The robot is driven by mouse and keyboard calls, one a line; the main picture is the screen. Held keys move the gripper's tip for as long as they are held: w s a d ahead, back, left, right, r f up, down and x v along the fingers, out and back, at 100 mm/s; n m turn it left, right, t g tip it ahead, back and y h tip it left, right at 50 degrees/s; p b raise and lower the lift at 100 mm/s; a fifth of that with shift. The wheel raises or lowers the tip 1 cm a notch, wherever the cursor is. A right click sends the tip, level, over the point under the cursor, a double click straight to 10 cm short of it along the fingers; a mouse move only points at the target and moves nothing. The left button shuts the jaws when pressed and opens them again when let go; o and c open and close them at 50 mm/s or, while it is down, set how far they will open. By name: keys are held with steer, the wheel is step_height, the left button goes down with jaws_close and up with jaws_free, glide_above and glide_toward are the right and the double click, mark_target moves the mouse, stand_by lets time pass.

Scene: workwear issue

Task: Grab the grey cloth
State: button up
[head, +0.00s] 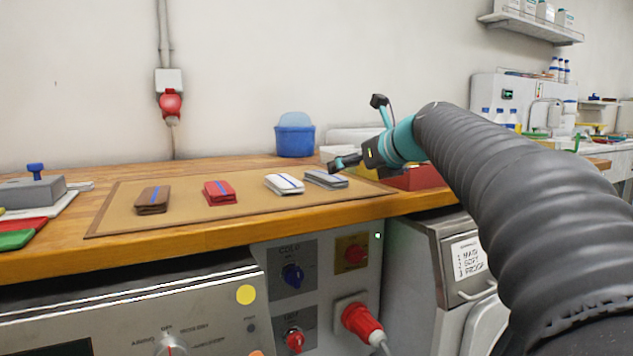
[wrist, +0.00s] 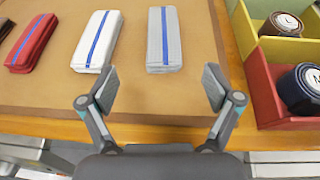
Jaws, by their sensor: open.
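The grey cloth (head: 325,180) is a folded bundle with a blue stripe, at the right end of a row on a brown mat (head: 240,205). In the wrist view the grey cloth (wrist: 164,42) lies flat just beyond the fingertips, roughly centred between them. My gripper (head: 345,163) is above and near the grey cloth in the head view. In the wrist view my gripper (wrist: 155,88) is open and empty, with its fingers apart and not around the cloth.
A white cloth (wrist: 97,41) lies close left of the grey one, then a red cloth (wrist: 34,43) and a brown cloth (head: 152,199). A red bin (wrist: 268,95) and a yellow bin (wrist: 290,50) holding dark rolls stand at right. A blue tub (head: 295,140) stands behind.

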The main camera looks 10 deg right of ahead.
mark_target(327, 175)
steer(key=x, duration=1.1)
steer(key=shift+r+b, duration=0.1)
steer(key=shift+b, duration=0.2)
steer(key=c, duration=1.2)
steer(key=shift+c, duration=0.2)
